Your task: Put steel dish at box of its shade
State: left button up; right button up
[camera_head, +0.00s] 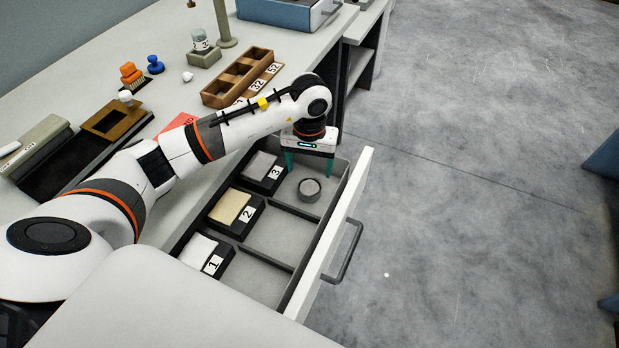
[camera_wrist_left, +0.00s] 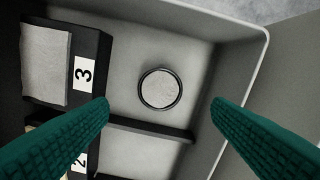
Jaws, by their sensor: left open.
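The steel dish (camera_head: 309,190) is a small round grey cup with a dark rim. It stands in the far compartment of the open drawer, and it also shows in the left wrist view (camera_wrist_left: 160,89). My left gripper (camera_head: 308,168) is open above it, its green fingers apart on either side, not visibly touching it. Three black boxes line the drawer's left side. Box 3 (camera_head: 276,172), beside the dish, has a grey face; it also shows in the wrist view (camera_wrist_left: 91,45). Box 2 (camera_head: 247,213) has a cream face. Box 1 (camera_head: 213,264) has a white face.
The middle and near compartments look empty. Open floor lies to the right.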

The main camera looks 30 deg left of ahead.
pick_arm(q)
jog(key=shift+r, duration=2.4)
